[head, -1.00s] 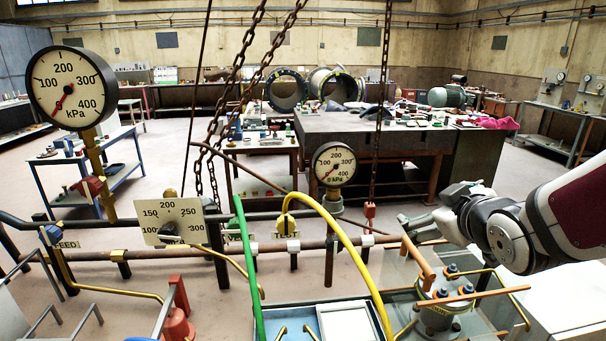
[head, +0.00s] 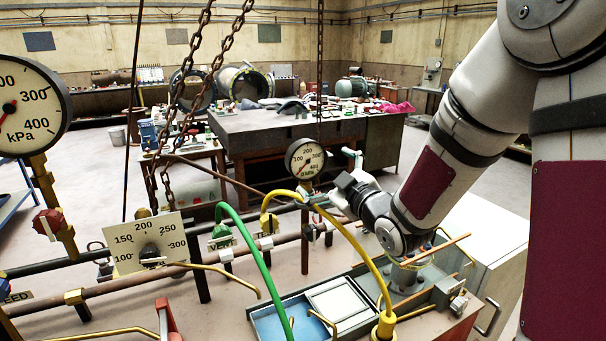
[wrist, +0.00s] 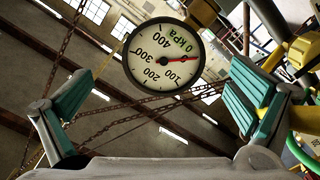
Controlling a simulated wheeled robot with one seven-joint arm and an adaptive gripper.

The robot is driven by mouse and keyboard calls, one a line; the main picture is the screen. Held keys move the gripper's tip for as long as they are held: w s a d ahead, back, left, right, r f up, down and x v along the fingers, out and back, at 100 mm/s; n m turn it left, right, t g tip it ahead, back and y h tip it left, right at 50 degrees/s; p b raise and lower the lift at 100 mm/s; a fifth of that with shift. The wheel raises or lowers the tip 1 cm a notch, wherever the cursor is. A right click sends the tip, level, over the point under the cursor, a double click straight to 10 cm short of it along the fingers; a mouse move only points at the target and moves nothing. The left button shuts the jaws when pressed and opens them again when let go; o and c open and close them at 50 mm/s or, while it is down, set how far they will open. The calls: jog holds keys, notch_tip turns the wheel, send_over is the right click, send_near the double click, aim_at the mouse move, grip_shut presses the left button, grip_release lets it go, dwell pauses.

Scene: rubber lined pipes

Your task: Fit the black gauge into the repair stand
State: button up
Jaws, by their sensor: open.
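The small black-rimmed gauge (head: 305,159) with a white dial stands upright on the pipework in the head view. Its needle is red. In the wrist view the gauge (wrist: 163,57) appears upside down, in the gap between the fingers and beyond them. My gripper (head: 334,178) is open and empty just right of the gauge, with teal finger pads spread wide (wrist: 160,98). I see no clear contact with the gauge. A bolted metal fixture (head: 408,277) sits below my forearm, partly hidden; I cannot tell whether it is the repair stand.
A yellow hose (head: 354,240) arches close below my gripper, and a green hose (head: 252,243) stands left of it. A larger kPa gauge (head: 28,105) and a square dial plate (head: 148,243) are at the left. A blue tray (head: 268,325) lies in front. Chains (head: 186,108) hang left of the small gauge.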

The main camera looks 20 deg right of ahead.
aim_at(310, 163)
jog(key=w, duration=0.3)
jog(key=shift+a, duration=0.3)
jog(key=shift+w+a+f+p, duration=0.15)
jog(key=shift+w+a, duration=0.1)
jog(key=shift+w, duration=0.6)
jog(key=shift+w+a+r+p, duration=0.1)
jog(key=shift+w+a+p, duration=0.15)
jog(key=shift+w, duration=0.6)
jog(key=shift+w+a+f+p, duration=0.1)
jog(key=shift+w+a, duration=0.2)
jog(key=shift+w, duration=0.55)
jog(key=c, duration=1.3)
jog(key=shift+c, duration=0.7)
jog(key=shift+r, duration=0.2)
